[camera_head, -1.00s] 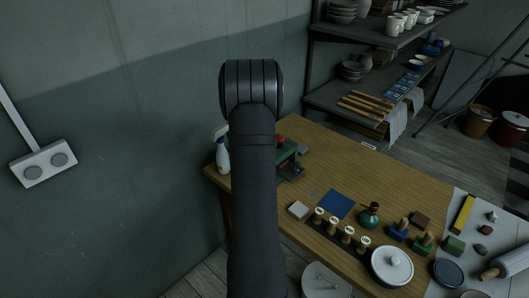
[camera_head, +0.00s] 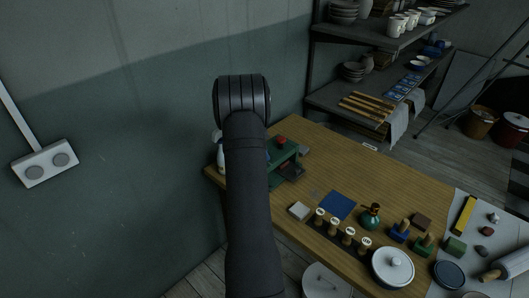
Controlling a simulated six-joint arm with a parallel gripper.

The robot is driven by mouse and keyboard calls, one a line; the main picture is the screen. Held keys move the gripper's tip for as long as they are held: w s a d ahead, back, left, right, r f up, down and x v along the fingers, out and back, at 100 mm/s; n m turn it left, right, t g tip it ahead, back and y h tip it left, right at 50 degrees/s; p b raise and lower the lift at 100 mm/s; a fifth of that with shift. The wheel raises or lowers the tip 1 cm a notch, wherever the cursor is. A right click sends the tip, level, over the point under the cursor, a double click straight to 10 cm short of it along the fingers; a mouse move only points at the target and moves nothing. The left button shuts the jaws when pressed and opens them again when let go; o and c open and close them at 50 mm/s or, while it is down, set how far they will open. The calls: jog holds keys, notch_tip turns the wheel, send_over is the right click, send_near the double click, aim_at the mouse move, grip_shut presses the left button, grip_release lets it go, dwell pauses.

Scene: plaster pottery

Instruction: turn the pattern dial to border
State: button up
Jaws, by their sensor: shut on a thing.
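A dark green device (camera_head: 287,158) with a red knob (camera_head: 281,141) on top stands at the table's far left corner, partly behind my arm. No pattern dial and no dial markings can be made out on it; its left part is hidden. My arm rises across the middle of the view, with its joint in front of the wall. My gripper is not visible, hidden behind the arm.
A spray bottle (camera_head: 220,159) stands left of the device, partly covered by my arm. The wooden table (camera_head: 345,165) is bare at its back middle. A blue square (camera_head: 337,204), a row of stamps (camera_head: 348,236), a green bottle (camera_head: 370,216) and a lidded pot (camera_head: 392,267) occupy its front.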

jog(key=shift+m+g, duration=0.4)
jog(key=shift+m, duration=0.6)
jog(key=o, duration=1)
jog(key=v, duration=1.7)
jog(key=shift+w+a+r, duration=0.1)
jog(key=shift+w+r, duration=0.05)
jog(key=shift+r, duration=0.05)
jog(key=x, duration=1.7)
jog(key=shift+f, duration=0.25)
